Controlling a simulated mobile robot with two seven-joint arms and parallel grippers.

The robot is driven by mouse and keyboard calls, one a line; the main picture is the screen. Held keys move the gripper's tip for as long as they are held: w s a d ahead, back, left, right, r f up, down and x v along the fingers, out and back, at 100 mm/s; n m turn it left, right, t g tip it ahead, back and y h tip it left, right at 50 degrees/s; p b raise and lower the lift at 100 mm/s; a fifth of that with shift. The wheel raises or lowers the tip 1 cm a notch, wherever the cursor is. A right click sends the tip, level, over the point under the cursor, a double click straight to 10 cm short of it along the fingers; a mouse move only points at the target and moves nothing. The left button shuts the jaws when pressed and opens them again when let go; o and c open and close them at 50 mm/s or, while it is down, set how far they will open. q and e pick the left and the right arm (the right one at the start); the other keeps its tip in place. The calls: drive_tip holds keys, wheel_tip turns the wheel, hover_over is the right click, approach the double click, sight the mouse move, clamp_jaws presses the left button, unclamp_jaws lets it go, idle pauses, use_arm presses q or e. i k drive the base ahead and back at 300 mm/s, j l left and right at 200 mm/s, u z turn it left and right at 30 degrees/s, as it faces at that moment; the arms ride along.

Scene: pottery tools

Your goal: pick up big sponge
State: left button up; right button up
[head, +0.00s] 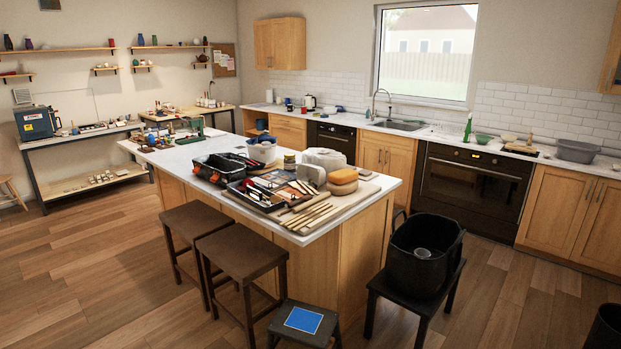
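A rounded yellow-orange sponge (343,176) sits near the right end of the kitchen island (367,200) in the head view. It appears to rest on another orange-tan piece (342,188); whether that is a second sponge I cannot tell for sure. A grey block-like object (312,175) stands just left of it, and a white rounded bundle (325,158) lies behind. Neither of my grippers is in view.
Wooden tools (308,215) and a black tool tray (254,195) crowd the island left of the sponge. Two brown stools (242,248), a low step with a blue top (303,320) and a black stool bearing a black bin (425,262) stand around it.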

sight(340, 177)
drive_tip(key=i+l+u, duration=0.15)
drive_tip(key=u, duration=0.2)
drive_tip(key=i+l+u, duration=0.2)
drive_tip(key=u, duration=0.2)
drive_tip(key=i+l+u, duration=0.1)
drive_tip(key=u, duration=0.25)
drive_tip(key=i+l+u, duration=0.15)
drive_tip(key=l, duration=0.25)
drive_tip(key=i+l+u, duration=0.15)
drive_tip(key=l, duration=0.2)
drive_tip(key=l+u, duration=0.15)
drive_tip(key=l, duration=0.25)
drive_tip(key=i+l, duration=0.1)
drive_tip(key=l, duration=0.45)
drive_tip(key=i+l+u, duration=0.1)
drive_tip(key=l, duration=0.45)
drive_tip(key=i+l, duration=0.1)
drive_tip(key=l, duration=0.4)
drive_tip(key=i+l+u, duration=0.1)
drive_tip(key=l, duration=0.45)
